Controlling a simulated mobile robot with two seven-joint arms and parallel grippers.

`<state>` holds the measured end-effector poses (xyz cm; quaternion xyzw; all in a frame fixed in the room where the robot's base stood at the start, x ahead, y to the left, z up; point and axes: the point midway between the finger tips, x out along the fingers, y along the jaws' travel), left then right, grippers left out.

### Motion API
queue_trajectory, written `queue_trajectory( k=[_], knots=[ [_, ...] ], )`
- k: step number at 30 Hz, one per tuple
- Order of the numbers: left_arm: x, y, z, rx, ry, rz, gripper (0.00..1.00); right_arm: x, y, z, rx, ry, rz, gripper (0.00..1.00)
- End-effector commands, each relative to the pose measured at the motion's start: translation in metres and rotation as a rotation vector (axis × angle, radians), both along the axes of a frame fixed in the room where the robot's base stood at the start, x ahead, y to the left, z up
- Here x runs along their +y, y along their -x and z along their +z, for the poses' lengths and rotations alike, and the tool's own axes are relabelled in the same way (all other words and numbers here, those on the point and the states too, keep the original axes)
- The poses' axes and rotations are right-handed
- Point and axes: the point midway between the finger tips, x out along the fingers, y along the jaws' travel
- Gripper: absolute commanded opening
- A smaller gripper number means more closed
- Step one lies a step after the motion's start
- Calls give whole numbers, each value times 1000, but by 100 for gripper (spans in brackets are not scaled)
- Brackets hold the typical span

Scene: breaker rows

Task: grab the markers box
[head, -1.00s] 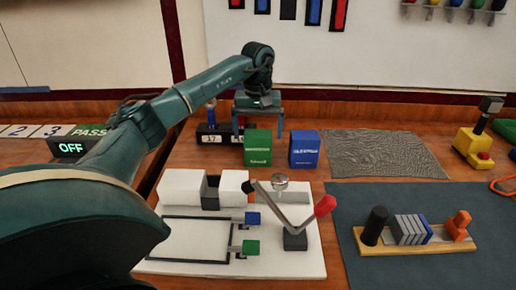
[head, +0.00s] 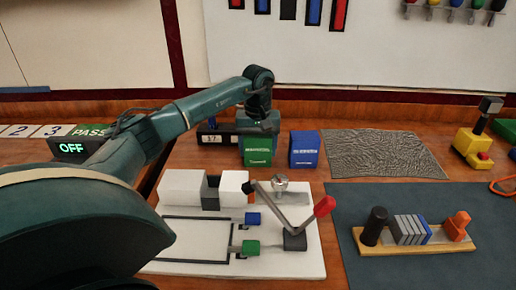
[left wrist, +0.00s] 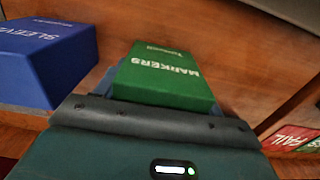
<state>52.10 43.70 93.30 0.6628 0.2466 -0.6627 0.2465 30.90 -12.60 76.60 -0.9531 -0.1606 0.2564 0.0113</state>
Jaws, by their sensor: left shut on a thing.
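The markers box (head: 257,152) is a green block with white lettering, standing on the wooden bench left of a blue box. In the left wrist view the green box (left wrist: 166,75) reads MARKERS and sits directly in front of my gripper's palm. My left gripper (head: 258,128) has come down over it from above and is shut on it. The fingers are mostly hidden; bits of blue finger show beside the box in the left wrist view. The box appears to rest on the bench. My right gripper is in neither view.
The blue box (head: 304,150), lettered SLEEVES in the left wrist view (left wrist: 48,60), stands close on the right. A dark block showing 17 (head: 211,138) stands close on the left. A grey textured mat (head: 383,154) lies right. A white fixture board (head: 312,255) with a red-tipped lever is in front.

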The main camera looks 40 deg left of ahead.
Motion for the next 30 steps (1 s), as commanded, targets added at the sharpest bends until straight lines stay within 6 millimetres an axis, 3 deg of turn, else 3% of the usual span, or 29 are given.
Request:
queue_trajectory(
  k=[10,19,30],
  knots=[
    [0,0,0,0,0,0,36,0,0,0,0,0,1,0],
    [0,-1,6,-3,0,0,35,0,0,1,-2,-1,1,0],
    [0,-1,75,-6,0,0,35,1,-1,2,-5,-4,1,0]
  ],
)
